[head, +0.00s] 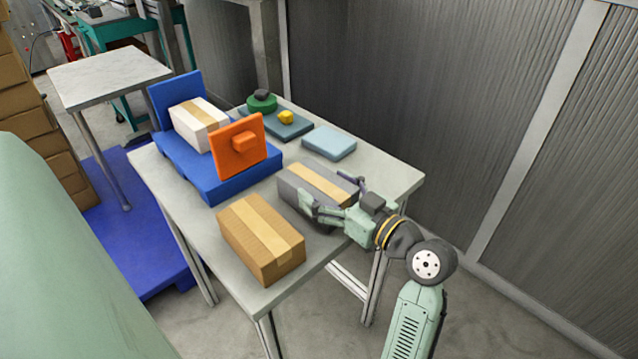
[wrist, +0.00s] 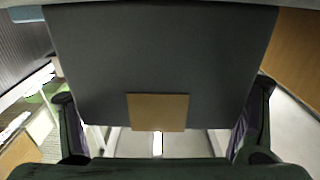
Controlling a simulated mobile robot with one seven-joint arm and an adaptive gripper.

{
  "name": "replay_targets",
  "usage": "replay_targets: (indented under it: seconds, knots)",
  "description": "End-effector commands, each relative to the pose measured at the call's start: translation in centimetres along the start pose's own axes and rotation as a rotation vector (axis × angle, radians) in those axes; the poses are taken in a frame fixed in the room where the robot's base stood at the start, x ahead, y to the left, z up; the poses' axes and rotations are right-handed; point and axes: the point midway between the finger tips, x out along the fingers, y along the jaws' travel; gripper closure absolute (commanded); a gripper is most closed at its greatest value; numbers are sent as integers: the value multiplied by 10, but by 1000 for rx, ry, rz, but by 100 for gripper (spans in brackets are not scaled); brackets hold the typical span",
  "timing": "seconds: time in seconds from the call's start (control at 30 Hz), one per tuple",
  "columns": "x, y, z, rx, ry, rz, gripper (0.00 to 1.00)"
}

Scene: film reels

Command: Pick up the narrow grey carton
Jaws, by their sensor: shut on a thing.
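The narrow grey carton (head: 296,187) has a tan tape strip along its top and is at the right front part of the table in the head view. My gripper (head: 334,196) is shut on it, with one finger on each long side. In the wrist view the carton's dark grey end (wrist: 160,60), with a tan tape patch, fills the middle between my two fingers (wrist: 160,118). Whether the carton rests on the table or is slightly raised, I cannot tell. Part of its near right end is hidden by my gripper.
A brown carton (head: 262,240) stands close in front on the table (head: 165,190). Behind are a blue stand (head: 190,165) with a white carton (head: 192,125), an orange panel (head: 227,155), a light blue box (head: 329,141) and a dark flat slab (head: 297,127) bearing small items.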

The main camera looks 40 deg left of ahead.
Motion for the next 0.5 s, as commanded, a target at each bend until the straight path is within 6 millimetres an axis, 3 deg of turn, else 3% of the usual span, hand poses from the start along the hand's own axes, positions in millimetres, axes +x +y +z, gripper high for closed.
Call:
replay_targets:
  seconds: [0.2,0.5]
  knots:
    - [0,0,-1,-1,1,-1,62]
    - [0,0,-4,-2,1,-1,63]
